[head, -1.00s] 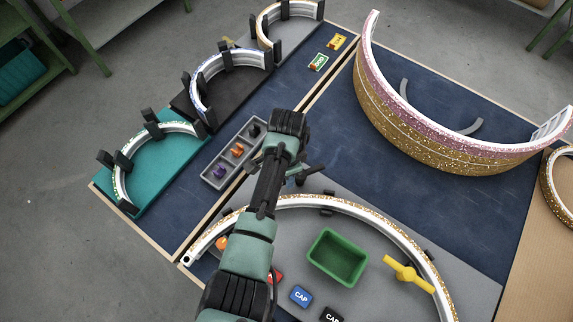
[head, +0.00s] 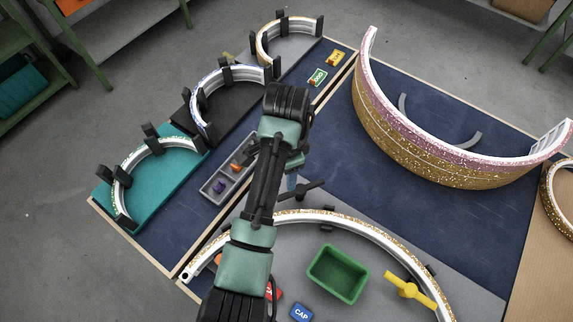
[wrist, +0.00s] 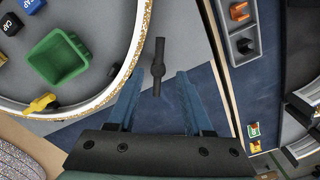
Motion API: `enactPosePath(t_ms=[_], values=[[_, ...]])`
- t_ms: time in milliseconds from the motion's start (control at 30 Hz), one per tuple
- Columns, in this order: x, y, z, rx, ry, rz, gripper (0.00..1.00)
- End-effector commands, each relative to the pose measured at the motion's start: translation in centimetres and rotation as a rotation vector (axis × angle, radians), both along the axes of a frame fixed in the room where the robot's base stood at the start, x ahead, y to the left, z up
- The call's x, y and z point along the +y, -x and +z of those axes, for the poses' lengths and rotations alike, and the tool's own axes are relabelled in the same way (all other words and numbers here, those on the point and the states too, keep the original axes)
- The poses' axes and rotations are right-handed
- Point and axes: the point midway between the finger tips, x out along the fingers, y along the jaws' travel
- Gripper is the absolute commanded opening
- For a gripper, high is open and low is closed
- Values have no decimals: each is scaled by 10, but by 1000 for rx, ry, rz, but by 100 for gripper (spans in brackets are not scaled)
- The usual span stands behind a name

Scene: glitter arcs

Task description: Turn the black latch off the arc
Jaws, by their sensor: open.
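The black latch (head: 301,190) is a dark bar with a round hub beside the large gold-glitter arc (head: 345,221). In the wrist view the latch (wrist: 157,68) runs roughly alongside the outer edge of the arc (wrist: 139,45), with a strip of grey board between them. My gripper (head: 293,182) is over the latch, partly hidden by my arm in the head view. In the wrist view my gripper (wrist: 163,73) is open, with the latch between its two blue fingers in the picture. I cannot tell the height gap; no contact shows.
A green bin (head: 338,273) and coloured caps (head: 301,312) are inside the curve. A grey part tray (head: 212,190) is left of my arm. A tall pink-and-gold arc (head: 440,150) stands at the back right.

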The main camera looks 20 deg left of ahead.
Motion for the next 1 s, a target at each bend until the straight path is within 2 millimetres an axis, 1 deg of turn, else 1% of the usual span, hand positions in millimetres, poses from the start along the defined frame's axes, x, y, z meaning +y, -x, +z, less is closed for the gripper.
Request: enactPosePath(t_ms=[33,100,233,833,867,933,967,1000], values=[[0,-1,8,-4,-1,-1,51],[0,-1,16,-2,-1,-1,51],[0,0,25,0,1,-1,51],[0,0,27,-1,0,0,51],[-1,-2,28,-9,-1,1,51],[-3,-12,35,-54,-10,9,51],[-5,-19,40,-89,-16,16,51],[-8,-32,50,-150,-25,29,51]])
